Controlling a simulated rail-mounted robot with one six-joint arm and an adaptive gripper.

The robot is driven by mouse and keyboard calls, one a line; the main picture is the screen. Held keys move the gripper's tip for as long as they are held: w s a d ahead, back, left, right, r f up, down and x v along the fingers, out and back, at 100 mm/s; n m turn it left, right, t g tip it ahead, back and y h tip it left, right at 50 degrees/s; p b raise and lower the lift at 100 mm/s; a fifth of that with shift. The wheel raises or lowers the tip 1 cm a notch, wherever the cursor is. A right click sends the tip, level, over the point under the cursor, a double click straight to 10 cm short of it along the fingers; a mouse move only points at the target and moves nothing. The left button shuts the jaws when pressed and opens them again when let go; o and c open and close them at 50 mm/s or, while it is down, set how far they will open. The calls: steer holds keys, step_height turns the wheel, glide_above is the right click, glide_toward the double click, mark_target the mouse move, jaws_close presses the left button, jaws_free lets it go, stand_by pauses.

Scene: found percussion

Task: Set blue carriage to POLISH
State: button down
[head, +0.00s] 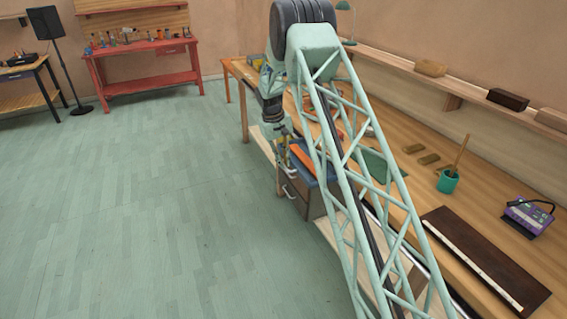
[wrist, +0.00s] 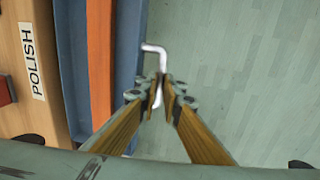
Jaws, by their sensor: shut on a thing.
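The blue carriage (head: 309,181) sits at the front side of the long wooden workbench, partly hidden by my arm in the head view. In the wrist view the carriage (wrist: 126,50) runs along the left, with an orange strip (wrist: 100,60) along it. A bent white handle (wrist: 155,48) sticks out from its side. My gripper (wrist: 161,88) is shut on this handle; it also shows small beside the carriage in the head view (head: 283,160). A white POLISH label (wrist: 32,62) is on the wood left of the carriage, roughly level with the handle.
On the workbench (head: 400,165) are a teal pot (head: 447,182), a dark board (head: 480,255) and a purple device (head: 528,215). A shelf (head: 460,92) holds blocks behind. The floor (head: 150,210) left of the bench is clear. A red bench (head: 140,80) stands far back.

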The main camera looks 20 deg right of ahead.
steer(key=shift+f, duration=0.1)
steer(key=c, duration=2.8)
jaws_free()
steer(key=shift+a+r, duration=0.35)
steer(key=shift+r, duration=1.65)
steer(key=shift+a+r, duration=0.35)
steer(key=shift+r, duration=1.6)
steer(key=shift+a+r, duration=0.35)
steer(key=shift+r, duration=1.65)
steer(key=shift+r, duration=0.1)
